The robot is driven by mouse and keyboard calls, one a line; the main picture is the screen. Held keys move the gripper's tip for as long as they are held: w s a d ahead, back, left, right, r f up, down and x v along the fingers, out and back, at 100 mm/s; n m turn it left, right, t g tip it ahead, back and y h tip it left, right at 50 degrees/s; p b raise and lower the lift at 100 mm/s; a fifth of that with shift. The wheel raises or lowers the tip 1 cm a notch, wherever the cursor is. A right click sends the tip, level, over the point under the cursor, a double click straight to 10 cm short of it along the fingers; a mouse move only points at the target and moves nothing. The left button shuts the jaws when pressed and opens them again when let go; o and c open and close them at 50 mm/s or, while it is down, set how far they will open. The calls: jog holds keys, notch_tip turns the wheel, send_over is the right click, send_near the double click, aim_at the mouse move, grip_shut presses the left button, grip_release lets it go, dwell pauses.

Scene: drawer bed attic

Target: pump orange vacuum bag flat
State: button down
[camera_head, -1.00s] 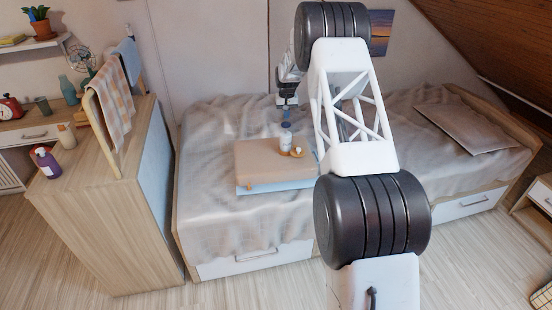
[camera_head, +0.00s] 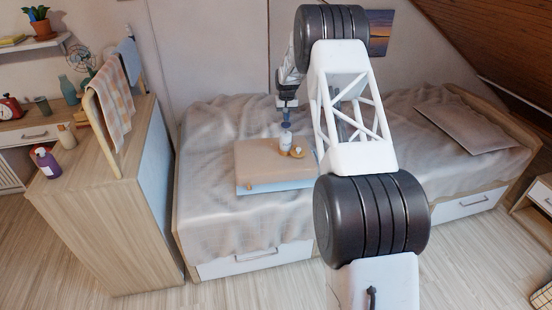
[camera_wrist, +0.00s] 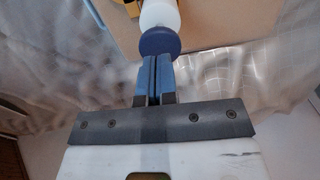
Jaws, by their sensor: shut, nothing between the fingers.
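The vacuum bag (camera_head: 262,168), a dull orange-tan slab, lies on the bed with visible thickness. It also shows in the wrist view (camera_wrist: 218,22). A white pump (camera_head: 286,143) with a dark blue round knob (camera_wrist: 159,42) stands upright on the bag's right part. My gripper (camera_head: 286,115) is above the pump, pointing down. In the wrist view my gripper (camera_wrist: 154,62) has its blue fingers together, empty, with the tips at the knob. Whether they touch it is hard to tell. A small orange-yellow piece (camera_head: 298,152) sits just right of the pump.
A light blue flat item (camera_head: 250,188) shows under the bag's front edge. The rumpled grey-beige bedspread (camera_head: 215,215) is clear around it. A flat beige panel (camera_head: 470,128) lies on the bed at right. A wooden cabinet (camera_head: 110,220) with a towel rail stands left.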

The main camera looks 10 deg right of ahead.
aim_at(286, 124)
jog(key=shift+f, duration=0.95)
jog(key=shift+f, duration=1.9)
jog(key=shift+r, duration=2.9)
jog(key=shift+f, duration=0.15)
jog(key=shift+f, duration=1.35)
